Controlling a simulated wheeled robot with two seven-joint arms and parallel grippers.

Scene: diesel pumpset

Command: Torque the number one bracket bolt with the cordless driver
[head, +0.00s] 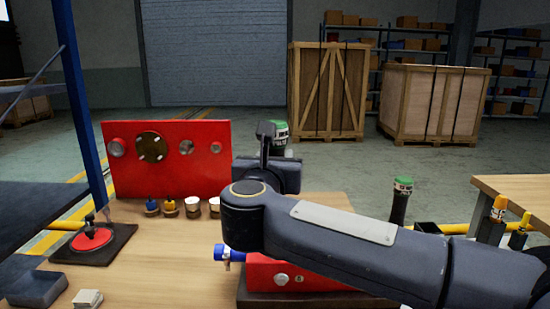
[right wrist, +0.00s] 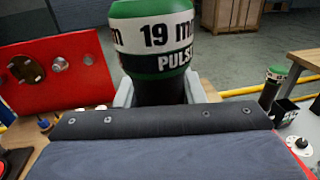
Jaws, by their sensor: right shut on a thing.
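The driver's lower end is out of sight. A red upright panel (head: 210,135) with several round metal fittings stands on the bench to the left; it also shows in the right wrist view (right wrist: 85,85). I cannot tell which fitting is the number one bracket bolt. My left gripper is not in view.
A second green-topped tool (head: 402,190) stands at right. A red block (head: 262,275) with a blue-ended fitting (head: 229,253) sits under my right arm. Small capped pots (head: 170,207) line the panel's foot. A red disc (head: 92,238) lies on a black mat at left. Middle-left bench is clear.

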